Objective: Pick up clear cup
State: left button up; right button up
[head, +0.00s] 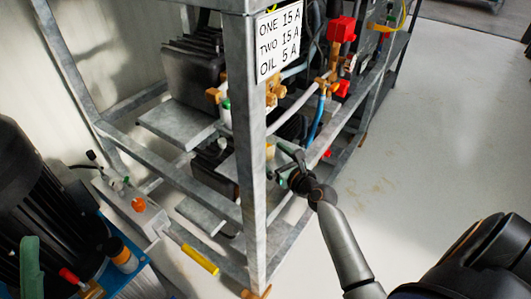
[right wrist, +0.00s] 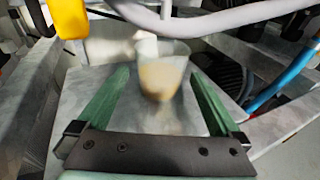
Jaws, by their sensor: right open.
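The clear cup (right wrist: 162,75) shows in the right wrist view, with a cloudy tan content or tint in its lower part. It stands upright on a grey metal plate (right wrist: 85,95) inside the frame. My right gripper (right wrist: 158,90) is open, its two green fingers on either side of the cup with gaps visible. In the head view my right gripper (head: 285,158) reaches into the metal frame from the right. I cannot clearly make out the cup there.
The galvanized frame (head: 247,130) has an upright post close left of my right gripper. Hoses, including a blue one (right wrist: 285,80), and a yellow part (right wrist: 68,18) surround the cup. Red valve handles (head: 341,29) sit above. The floor (head: 430,130) at right is clear.

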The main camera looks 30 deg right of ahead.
jog(key=shift+w, duration=0.5)
jog(key=c, duration=1.3)
jog(key=shift+c, duration=0.5)
jog(key=shift+r, duration=0.1)
